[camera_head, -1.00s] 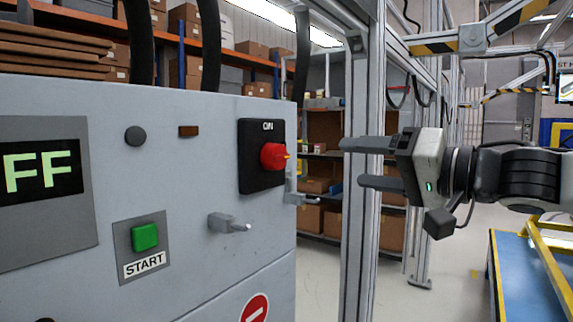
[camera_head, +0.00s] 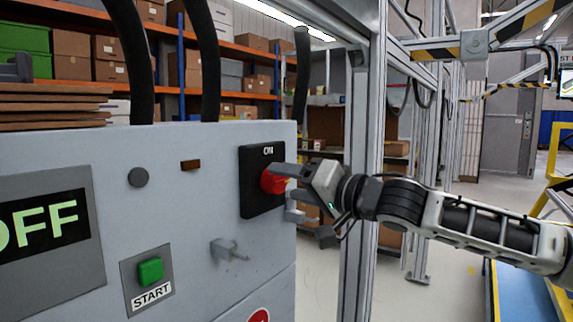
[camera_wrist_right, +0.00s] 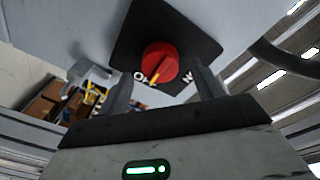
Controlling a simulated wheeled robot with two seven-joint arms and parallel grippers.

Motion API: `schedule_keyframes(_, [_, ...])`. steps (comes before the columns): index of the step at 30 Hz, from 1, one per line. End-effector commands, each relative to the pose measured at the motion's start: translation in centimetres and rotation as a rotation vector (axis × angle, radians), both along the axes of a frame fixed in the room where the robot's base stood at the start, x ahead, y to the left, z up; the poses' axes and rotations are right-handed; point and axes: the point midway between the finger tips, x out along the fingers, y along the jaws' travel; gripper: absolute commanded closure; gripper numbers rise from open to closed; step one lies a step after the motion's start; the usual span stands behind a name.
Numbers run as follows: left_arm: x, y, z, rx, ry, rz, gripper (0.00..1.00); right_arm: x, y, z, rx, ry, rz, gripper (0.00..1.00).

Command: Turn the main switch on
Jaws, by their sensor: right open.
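The main switch is a red knob (camera_head: 268,182) on a black plate (camera_head: 262,208), marked ON at its top, on the grey panel's right part. In the right wrist view the fingers (camera_wrist_right: 160,76) stand on either side of the knob; contact cannot be told. My left gripper is not in view.
The grey panel (camera_head: 200,205) carries a display (camera_head: 45,225) reading OFF and a green START button (camera_head: 150,271). A metal latch (camera_head: 228,250) juts out below the switch. An aluminium frame post (camera_head: 362,230) stands behind my right wrist.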

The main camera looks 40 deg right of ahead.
Motion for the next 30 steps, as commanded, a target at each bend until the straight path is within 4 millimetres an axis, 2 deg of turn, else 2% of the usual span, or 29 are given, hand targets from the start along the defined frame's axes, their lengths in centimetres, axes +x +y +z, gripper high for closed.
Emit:
schedule_keyframes(2, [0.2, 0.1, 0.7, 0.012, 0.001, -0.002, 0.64, 0.6, 0.2, 0.5, 0.004, -0.002, 0.001, 0.34])
schedule_keyframes(7, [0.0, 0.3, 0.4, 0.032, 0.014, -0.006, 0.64, 1.3, 0.5, 0.1, -0.002, 0.000, 0.004, 0.34])
schedule_keyframes(16, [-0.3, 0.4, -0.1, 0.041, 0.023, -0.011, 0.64, 1.4, 0.6, -0.1, -0.003, 0.001, 0.004, 0.34])
schedule_keyframes(17, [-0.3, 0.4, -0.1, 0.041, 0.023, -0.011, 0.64, 1.4, 0.6, -0.1, -0.003, 0.001, 0.004, 0.37])
schedule_keyframes(21, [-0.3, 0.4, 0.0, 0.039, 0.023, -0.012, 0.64, 1.4, 0.6, -0.1, -0.003, 0.001, 0.004, 0.76])
schedule_keyframes(22, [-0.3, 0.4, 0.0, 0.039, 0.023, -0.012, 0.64, 1.4, 0.6, -0.1, -0.003, 0.001, 0.004, 0.79])
schedule_keyframes(30, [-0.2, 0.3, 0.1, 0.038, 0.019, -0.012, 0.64, 1.4, 0.6, -0.1, -0.020, -0.004, 0.004, 0.79])
